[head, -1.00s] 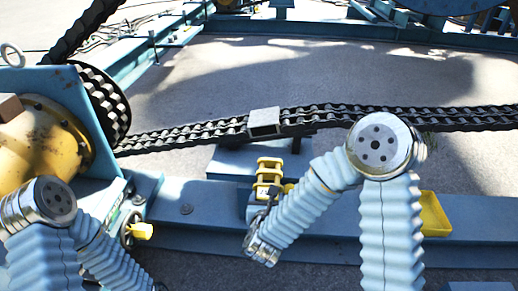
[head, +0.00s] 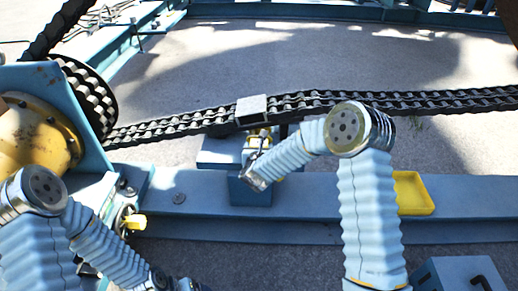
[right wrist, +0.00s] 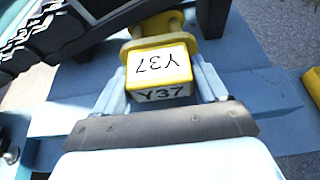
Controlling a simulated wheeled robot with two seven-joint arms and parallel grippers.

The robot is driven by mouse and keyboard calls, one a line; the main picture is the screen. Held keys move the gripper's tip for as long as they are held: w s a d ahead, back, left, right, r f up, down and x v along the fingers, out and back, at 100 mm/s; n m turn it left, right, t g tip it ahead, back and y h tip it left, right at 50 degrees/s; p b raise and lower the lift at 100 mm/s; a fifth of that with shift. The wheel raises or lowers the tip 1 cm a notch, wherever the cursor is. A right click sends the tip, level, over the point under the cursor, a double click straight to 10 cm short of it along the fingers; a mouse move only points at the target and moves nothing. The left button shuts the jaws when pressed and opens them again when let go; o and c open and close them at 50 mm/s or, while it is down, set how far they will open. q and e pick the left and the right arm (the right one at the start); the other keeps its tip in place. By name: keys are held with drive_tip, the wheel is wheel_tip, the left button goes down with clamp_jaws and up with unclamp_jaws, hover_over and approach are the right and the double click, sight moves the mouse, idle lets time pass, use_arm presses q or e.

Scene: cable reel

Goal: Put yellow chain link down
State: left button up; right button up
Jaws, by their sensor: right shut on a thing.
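The yellow chain link (head: 256,140) is just below the chain in the head view, partly hidden by my right wrist. In the right wrist view the link (right wrist: 160,66) shows a Y37 label on its top and near face. My right gripper (right wrist: 163,84) is shut on it, one finger on each side. The link is over blue metal; I cannot tell whether it touches it. My left arm (head: 100,245) comes in at lower left, and its gripper is outside the picture.
A blue beam (head: 315,195) lies in front. A yellow tray (head: 413,193) is to the right, and a blue box (head: 455,275) is at lower right.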

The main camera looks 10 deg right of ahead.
drive_tip(key=shift+w+d+f, duration=0.15)
drive_tip(key=shift+w+f, duration=0.1)
drive_tip(key=shift+w, duration=0.2)
drive_tip(key=shift+f, duration=0.45)
drive_tip(key=shift+s+f+b, duration=0.1)
drive_tip(key=shift+f+b, duration=0.55)
drive_tip(key=shift+b, duration=0.4)
